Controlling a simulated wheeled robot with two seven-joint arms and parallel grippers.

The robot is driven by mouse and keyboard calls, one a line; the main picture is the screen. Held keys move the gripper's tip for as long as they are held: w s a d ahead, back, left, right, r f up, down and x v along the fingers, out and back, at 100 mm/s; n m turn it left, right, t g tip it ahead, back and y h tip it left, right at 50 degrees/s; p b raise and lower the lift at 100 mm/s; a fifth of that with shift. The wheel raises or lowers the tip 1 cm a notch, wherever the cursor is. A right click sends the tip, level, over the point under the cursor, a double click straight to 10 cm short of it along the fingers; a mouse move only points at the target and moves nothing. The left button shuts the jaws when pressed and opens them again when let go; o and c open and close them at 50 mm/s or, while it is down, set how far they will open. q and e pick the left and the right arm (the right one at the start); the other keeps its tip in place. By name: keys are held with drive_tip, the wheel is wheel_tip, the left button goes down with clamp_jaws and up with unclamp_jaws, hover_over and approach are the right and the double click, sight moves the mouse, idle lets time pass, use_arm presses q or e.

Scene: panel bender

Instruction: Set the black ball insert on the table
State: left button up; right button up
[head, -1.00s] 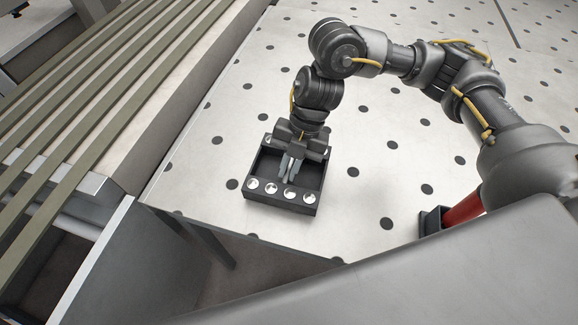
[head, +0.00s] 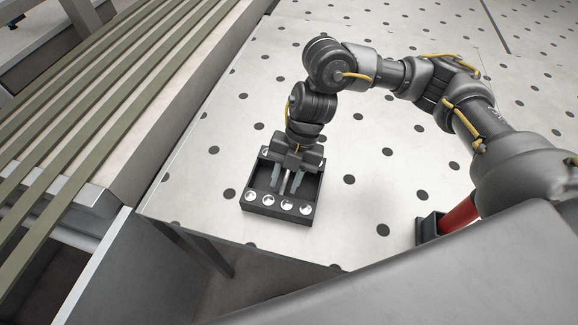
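The black ball insert (head: 281,217) is a dark, open-topped square box with silver balls along its near edge and others at its far corners. It looks to sit flat on the white spotted table (head: 365,205). My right gripper (head: 286,184) points down into the middle of the insert. Its two fingers are spread, with a thin pale upright part between them, apart from both. The gripper body hides part of the insert's far side. My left gripper is out of view.
A slatted machine bed (head: 90,110) runs along the left. A red cylinder (head: 459,214) in a dark holder (head: 429,229) stands at the right, by my arm. The table's near edge lies just below the insert. The table behind the insert is clear.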

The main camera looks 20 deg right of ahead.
drive_tip(key=b+v, duration=0.3)
drive_tip(key=v, duration=0.8)
drive_tip(key=shift+d+r, duration=0.2)
drive_tip(key=shift+r, duration=0.2)
drive_tip(key=shift+w+d, duration=0.1)
